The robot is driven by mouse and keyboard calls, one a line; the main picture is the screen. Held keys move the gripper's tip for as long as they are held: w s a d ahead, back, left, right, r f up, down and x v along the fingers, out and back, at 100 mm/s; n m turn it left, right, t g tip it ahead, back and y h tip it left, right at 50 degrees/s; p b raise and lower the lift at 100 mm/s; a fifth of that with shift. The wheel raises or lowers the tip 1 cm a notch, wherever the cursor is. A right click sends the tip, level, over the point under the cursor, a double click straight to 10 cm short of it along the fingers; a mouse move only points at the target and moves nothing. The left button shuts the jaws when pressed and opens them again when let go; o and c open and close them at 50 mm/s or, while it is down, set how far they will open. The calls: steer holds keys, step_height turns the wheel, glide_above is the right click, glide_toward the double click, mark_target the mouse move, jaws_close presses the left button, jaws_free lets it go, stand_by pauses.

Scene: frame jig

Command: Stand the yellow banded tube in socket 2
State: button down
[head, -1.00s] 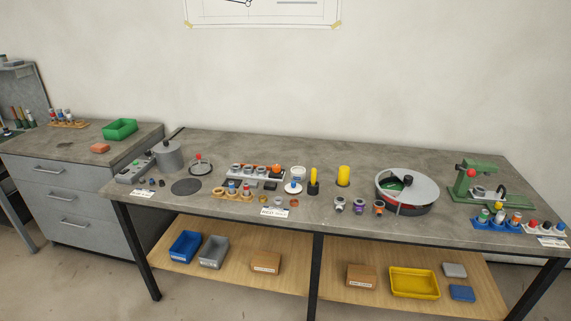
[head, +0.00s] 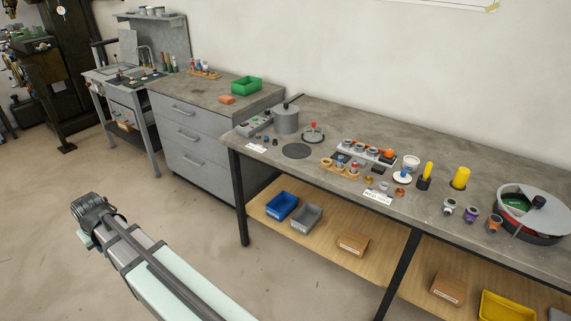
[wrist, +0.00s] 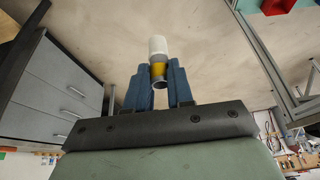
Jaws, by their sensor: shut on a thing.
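In the wrist view my gripper (wrist: 159,88) has its blue fingers shut on the yellow banded tube (wrist: 159,69). The tube has a white end, a yellow band and a grey, hollow-looking end. It is held clear of any surface, with floor behind it. In the head view my arm reaches in at the lower left over open floor, and the tube cannot be made out there. No socket number is readable, so I cannot tell which is socket 2.
The long grey bench (head: 325,117) holds a wooden rack (head: 339,167), a yellow cylinder (head: 460,178) and a large round drum (head: 533,212). A drawer cabinet (head: 185,128) with a green bin (head: 247,85) stands left of it. Open floor lies in front.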

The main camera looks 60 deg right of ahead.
steer(key=s+d+r+m+h, duration=0.1)
steer(key=s+d+m, duration=0.15)
steer(key=d, duration=1.15)
steer(key=s+d+r+m+g+h, duration=0.15)
steer(key=s+d, duration=0.25)
steer(key=d, duration=1.1)
steer(key=s+d+r+m+t, duration=0.1)
steer(key=s+d+m, duration=0.25)
steer(key=d, duration=1.05)
steer(key=s+d+r+m+g+h, duration=0.1)
steer(key=s+d+r+m, duration=0.1)
steer(key=s+d, duration=1)
steer(key=s+d+r+m+g, duration=0.1)
steer(key=s+d+r+m, duration=0.15)
steer(key=s+d, duration=0.95)
steer(key=s+d+r+m+g+h, duration=0.2)
steer(key=s+d, duration=0.5)
steer(key=d, duration=1.2)
steer(key=w+d+r+n+t+y, duration=0.1)
steer(key=d+r+n+t, duration=0.1)
steer(key=d, duration=0.5)
steer(key=shift+w+d+r, duration=0.15)
steer(key=shift+w+r, duration=0.1)
steer(key=shift+y, duration=0.25)
steer(key=shift+f, duration=2.4)
